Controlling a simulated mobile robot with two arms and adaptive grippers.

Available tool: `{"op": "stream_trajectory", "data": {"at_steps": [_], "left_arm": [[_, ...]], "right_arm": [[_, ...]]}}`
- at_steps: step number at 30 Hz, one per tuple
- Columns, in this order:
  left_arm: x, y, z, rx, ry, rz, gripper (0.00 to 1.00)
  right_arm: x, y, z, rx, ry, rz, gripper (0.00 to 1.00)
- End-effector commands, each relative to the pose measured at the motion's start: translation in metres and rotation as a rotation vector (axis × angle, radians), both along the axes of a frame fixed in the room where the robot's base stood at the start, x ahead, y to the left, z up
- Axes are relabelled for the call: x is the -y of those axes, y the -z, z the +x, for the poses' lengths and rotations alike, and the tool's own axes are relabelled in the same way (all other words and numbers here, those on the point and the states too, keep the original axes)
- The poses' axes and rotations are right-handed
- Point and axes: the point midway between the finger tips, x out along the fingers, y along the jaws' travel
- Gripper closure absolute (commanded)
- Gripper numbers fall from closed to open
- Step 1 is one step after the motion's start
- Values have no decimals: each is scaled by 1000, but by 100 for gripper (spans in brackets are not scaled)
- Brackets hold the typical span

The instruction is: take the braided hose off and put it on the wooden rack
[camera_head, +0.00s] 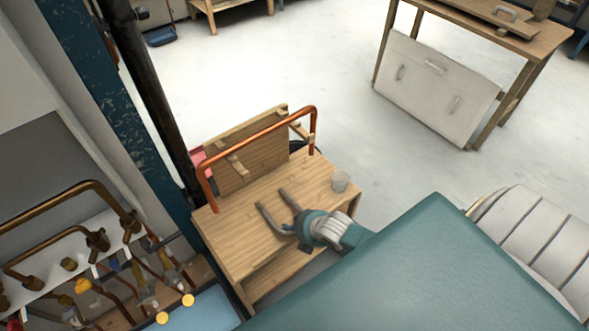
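The wooden rack (265,157) is an upright board with pegs on a small wooden table. I cannot clearly make out the braided hose; thin lines and fittings (150,290) show at the lower left, below brass pipes, but none is plainly braided. My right gripper (271,198) is over the table, in front of the rack. Its two fingers are spread, with nothing visible between them. My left gripper is not in view.
A dark post (155,95) stands left of the rack. A workbench (540,45) with a white panel (437,85) stands at the upper right. The pale floor between is open.

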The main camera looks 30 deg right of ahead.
Motion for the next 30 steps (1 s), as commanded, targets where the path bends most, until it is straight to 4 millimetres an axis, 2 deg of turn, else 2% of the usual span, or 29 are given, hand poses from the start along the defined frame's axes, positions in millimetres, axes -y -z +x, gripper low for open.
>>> {"op": "stream_trajectory", "data": {"at_steps": [1,17,20,30], "left_arm": [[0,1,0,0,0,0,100],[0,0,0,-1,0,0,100],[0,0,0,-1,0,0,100],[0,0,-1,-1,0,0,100]], "right_arm": [[1,12,-14,-36,1,-5,41],[2,6,-8,-21,2,-6,41],[3,6,-8,-20,2,-6,59],[3,1,-2,-5,2,-5,59]]}}
